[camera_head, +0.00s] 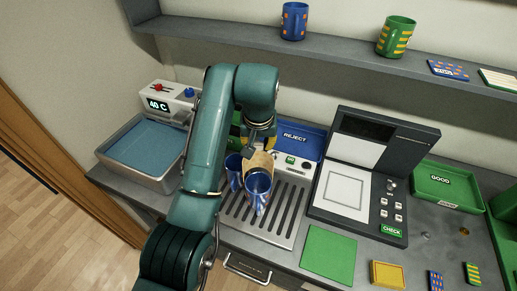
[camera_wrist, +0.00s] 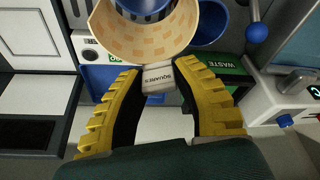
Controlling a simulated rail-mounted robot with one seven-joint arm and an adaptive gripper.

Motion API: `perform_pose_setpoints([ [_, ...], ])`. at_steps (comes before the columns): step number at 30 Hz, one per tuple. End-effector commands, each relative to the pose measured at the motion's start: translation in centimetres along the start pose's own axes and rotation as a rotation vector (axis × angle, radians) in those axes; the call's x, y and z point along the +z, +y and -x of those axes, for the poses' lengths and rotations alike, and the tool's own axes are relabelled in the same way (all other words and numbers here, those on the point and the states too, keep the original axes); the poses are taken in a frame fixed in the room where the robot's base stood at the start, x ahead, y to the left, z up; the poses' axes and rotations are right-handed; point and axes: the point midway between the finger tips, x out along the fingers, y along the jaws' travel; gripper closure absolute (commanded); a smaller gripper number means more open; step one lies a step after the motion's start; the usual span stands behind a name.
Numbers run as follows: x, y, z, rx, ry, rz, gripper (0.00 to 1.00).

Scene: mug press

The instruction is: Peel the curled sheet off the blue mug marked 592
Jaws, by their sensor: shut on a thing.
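A blue mug (camera_head: 258,190) stands on the slotted grey tray, with the tan curled sheet (camera_head: 262,163) at its upper side. In the wrist view the sheet (camera_wrist: 140,48) has a pale square pattern and curves around the near side of a blue mug (camera_wrist: 146,6), cut off by the top edge. My gripper (camera_head: 264,138) is above the sheet. In the wrist view its yellow fingers (camera_wrist: 158,80) are shut on the sheet's white tab, which reads "SQUARES". I cannot read 592 on any mug.
A second blue mug (camera_head: 233,172) stands close at the left; it also shows in the wrist view (camera_wrist: 211,26). A blue REJECT bin (camera_head: 300,137) is behind. A green WASTE bin (camera_wrist: 222,68) shows in the wrist view.

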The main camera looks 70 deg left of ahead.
Motion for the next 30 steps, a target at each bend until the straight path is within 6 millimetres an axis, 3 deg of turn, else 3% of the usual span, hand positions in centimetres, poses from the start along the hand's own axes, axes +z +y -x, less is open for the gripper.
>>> perform_pose_setpoints([
  [21,-1.2,0.0,3.8,0.000,0.001,0.000,0.86],
  [30,-1.2,0.0,3.9,0.000,0.000,0.000,0.86],
])
